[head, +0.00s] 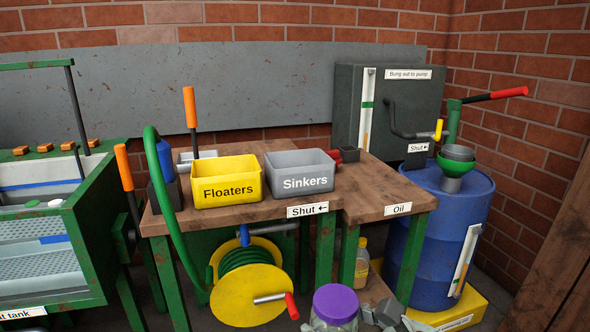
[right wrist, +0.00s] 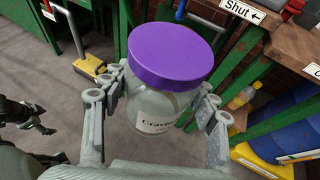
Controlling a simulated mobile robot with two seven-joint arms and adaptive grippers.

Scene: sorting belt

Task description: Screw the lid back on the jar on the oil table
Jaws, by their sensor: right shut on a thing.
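The clear jar (right wrist: 152,108), with a partly hidden white label, is held between the fingers of my right gripper (right wrist: 165,100). The purple lid (right wrist: 176,52) sits on top of the jar; I cannot tell whether it is screwed tight. In the head view the lid (head: 336,303) and the jar (head: 334,325) show at the bottom edge, in front of the tables, with grey parts of my right gripper beside them. The oil table (head: 385,196) carries an "Oil" label and has bare wood on top. A dark jointed shape at the left edge of the right wrist view looks like my left gripper (right wrist: 28,115).
A yellow Floaters bin (head: 226,182) and a grey Sinkers bin (head: 301,175) stand on the bench left of the oil table. A yellow hose reel (head: 250,297) is below. A blue drum (head: 440,235) with a funnel (head: 455,165) stands at the right.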

